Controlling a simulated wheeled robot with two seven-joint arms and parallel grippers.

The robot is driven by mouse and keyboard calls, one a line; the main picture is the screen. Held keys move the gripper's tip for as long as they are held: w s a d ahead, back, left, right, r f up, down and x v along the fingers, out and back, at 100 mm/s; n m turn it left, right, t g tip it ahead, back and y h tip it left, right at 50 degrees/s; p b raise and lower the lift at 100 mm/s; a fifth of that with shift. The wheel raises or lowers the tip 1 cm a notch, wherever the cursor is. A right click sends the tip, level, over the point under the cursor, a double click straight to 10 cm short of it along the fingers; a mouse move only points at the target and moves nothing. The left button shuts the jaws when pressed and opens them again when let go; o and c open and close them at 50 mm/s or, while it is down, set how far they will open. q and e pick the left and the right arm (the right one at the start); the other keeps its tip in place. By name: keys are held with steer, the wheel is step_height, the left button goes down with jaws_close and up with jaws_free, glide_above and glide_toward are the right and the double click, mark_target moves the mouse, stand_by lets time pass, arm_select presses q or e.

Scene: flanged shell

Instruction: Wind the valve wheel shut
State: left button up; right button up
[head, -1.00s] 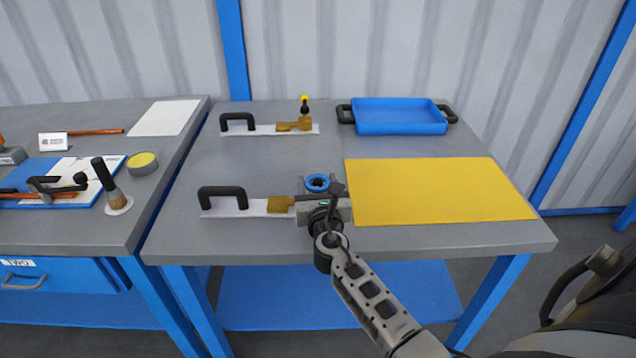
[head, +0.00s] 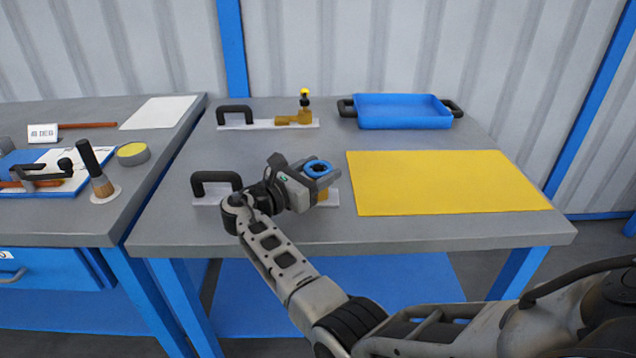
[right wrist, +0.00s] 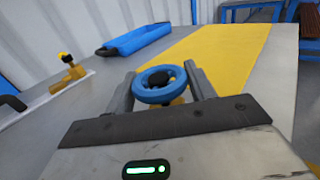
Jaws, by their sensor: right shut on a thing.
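The blue valve wheel (head: 318,161) sits on top of a brass valve (head: 322,196) on the near white plate (head: 334,199), which has a black handle (head: 216,177). My right gripper (head: 314,171) comes at the wheel from the left and hides much of the valve. In the right wrist view the blue wheel (right wrist: 146,97) lies between the two fingers of my right gripper (right wrist: 160,86), which is shut on its rim. Brass shows below the wheel. My left gripper is not in view.
A second brass valve (head: 296,119) with a yellow top stands on the far plate. A blue tray (head: 402,113) is at the back. A yellow mat (head: 445,183) lies flat to the right. A brush (head: 97,171) and a tin (head: 132,155) stand on the left bench.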

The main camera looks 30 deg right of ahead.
steer(key=m+g+b, duration=0.1)
steer(key=g+b, duration=0.1)
steer(key=shift+f+m+g, duration=0.15)
steer(key=shift+m+g, duration=0.25)
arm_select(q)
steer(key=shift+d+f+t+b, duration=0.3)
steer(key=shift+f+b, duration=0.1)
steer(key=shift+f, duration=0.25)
arm_select(e)
steer(key=shift+m+g, duration=0.3)
steer(key=shift+g, duration=0.2)
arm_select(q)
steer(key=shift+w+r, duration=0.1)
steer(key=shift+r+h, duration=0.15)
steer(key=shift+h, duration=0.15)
arm_select(e)
steer(key=shift+d+g, duration=0.1)
steer(key=shift+g, duration=0.2)
steer(key=o, duration=1)
